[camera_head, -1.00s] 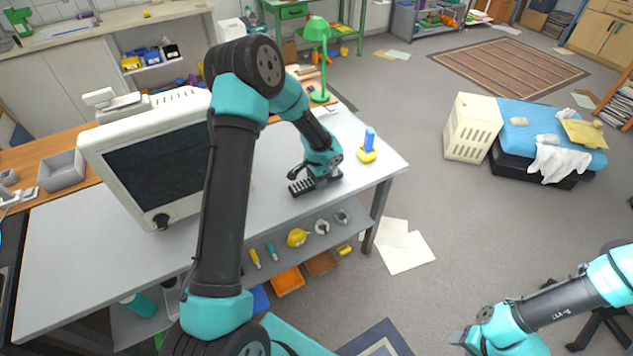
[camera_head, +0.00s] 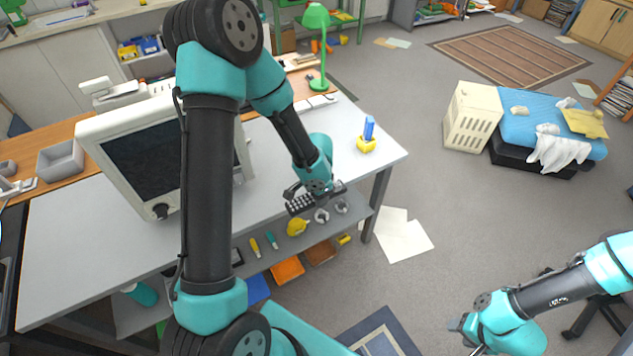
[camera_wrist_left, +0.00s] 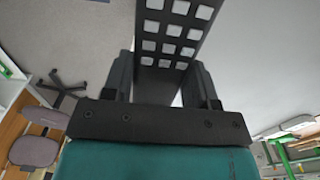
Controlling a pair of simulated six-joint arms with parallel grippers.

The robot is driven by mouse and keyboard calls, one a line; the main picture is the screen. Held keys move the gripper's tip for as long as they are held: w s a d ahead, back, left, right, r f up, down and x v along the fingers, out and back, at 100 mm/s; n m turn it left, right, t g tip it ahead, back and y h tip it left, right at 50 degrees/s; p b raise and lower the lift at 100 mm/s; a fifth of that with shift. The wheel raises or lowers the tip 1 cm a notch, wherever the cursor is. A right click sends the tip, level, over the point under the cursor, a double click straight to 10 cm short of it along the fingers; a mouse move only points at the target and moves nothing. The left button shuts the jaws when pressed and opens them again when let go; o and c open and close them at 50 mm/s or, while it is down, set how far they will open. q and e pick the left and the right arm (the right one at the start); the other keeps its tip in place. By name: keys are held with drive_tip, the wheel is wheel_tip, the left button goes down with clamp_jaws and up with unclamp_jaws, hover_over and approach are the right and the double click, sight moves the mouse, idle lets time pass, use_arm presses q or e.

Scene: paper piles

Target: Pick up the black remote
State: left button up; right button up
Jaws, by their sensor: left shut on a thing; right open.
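The black remote (camera_head: 304,204) with pale square keys is held near the front edge of the grey table, in the head view. My left gripper (camera_head: 316,194) is shut on it. In the left wrist view the remote (camera_wrist_left: 172,45) stands between the two dark fingers (camera_wrist_left: 160,85), its keys facing the camera. In the head view it seems to be above the table's front edge, and part of it is hidden by the gripper. My right gripper (camera_head: 470,335) is at the bottom right, open and away from the table; its fingers show only small.
A white monitor (camera_head: 150,160) stands on the table (camera_head: 80,240), left of my left arm. A yellow holder with a blue item (camera_head: 367,140) is at the table's right end. A green lamp (camera_head: 316,45) stands behind. A lower shelf (camera_head: 262,262) carries several small tools.

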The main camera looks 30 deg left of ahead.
use_arm(q)
drive_tip(key=shift+s+d+r, duration=0.1)
drive_tip(key=shift+s+d, duration=0.45)
drive_tip(key=shift+s, duration=0.35)
